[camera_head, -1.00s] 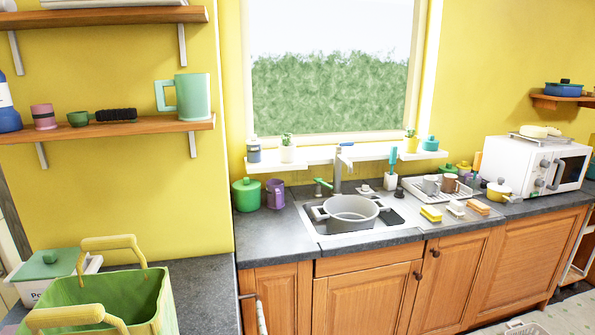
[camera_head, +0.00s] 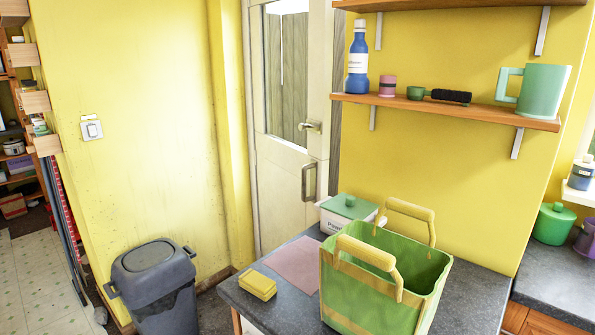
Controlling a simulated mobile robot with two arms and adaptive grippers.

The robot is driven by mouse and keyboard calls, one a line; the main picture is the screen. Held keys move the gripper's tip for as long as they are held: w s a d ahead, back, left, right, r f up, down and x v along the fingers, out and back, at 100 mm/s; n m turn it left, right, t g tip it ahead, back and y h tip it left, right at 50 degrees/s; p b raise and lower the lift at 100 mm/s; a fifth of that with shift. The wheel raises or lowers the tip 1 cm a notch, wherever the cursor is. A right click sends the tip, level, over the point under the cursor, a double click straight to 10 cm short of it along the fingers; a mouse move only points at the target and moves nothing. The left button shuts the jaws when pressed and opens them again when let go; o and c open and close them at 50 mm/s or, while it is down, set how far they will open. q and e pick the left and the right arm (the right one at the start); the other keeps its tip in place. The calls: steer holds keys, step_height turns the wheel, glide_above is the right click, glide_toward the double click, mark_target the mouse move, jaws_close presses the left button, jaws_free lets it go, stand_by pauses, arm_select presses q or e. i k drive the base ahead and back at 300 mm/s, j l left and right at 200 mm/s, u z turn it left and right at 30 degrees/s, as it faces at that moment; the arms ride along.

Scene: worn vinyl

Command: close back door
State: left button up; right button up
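The back door (camera_head: 287,170) is a cream door with a glass upper pane, standing behind the counter in the middle of the head view. It has a lever handle (camera_head: 311,127) and a lower pull handle (camera_head: 308,180) near its right edge. Grey wooden boards show through the pane, and a similar strip shows between the door's right edge and the yellow wall, so the door appears ajar. Its lower part is hidden behind the counter. Neither of my grippers is in view.
A grey bin (camera_head: 155,285) stands on the floor left of the counter (camera_head: 470,300). The counter holds a green basket (camera_head: 400,290), a green-lidded container (camera_head: 348,208) and a yellow sponge-like block (camera_head: 258,285). Tiled floor (camera_head: 30,270) is open at far left.

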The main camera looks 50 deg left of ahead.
mark_target(292, 177)
steer(key=u, duration=1.85)
steer(key=i+j, duration=0.9)
steer(key=j, duration=0.2)
